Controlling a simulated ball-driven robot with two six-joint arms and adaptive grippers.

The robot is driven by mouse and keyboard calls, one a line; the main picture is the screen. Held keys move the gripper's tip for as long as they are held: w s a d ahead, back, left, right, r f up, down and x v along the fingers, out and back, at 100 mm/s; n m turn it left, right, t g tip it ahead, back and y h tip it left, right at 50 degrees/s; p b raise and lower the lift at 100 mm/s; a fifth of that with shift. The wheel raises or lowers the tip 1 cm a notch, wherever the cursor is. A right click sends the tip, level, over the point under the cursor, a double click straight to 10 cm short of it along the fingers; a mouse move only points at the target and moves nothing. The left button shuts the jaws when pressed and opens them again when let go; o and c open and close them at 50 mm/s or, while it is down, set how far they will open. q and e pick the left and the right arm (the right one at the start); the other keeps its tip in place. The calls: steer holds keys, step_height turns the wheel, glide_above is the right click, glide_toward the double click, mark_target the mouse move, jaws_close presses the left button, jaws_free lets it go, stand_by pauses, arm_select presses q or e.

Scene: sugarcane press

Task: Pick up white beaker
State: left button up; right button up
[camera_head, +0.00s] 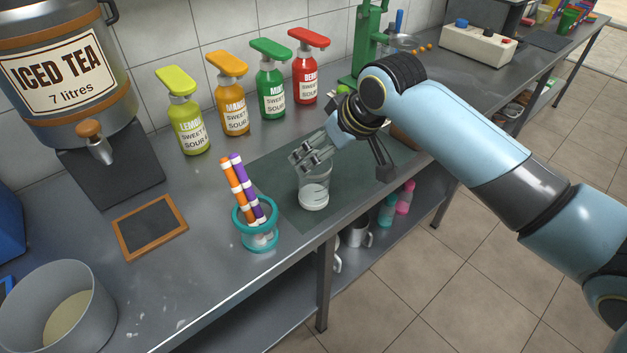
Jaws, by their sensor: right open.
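The white beaker (314,198) is a clear cup with a whitish bottom. It stands upright on the dark green mat (272,167) near the counter's front edge. My right gripper (304,158) is open at the beaker's upper rim, with its fingers overlapping the rim in the picture. I cannot tell whether the fingers touch the beaker or are around its wall. The gripper hides part of the beaker's upper back. My left gripper is not in view.
A teal-rimmed holder (240,228) with markers stands left of the beaker. Lemon (187,123), mango (234,104), mint (272,91) and red (306,73) syrup bottles line the back. An iced tea dispenser (75,95), wooden-framed slate (150,227) and grey pot (45,312) are left.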

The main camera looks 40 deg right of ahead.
mark_target(314, 182)
steer(key=x, duration=0.6)
steer(key=shift+a+f, duration=0.2)
steer(key=shift+f, duration=0.1)
steer(key=shift+s, duration=0.15)
steer(key=c, duration=1.4)
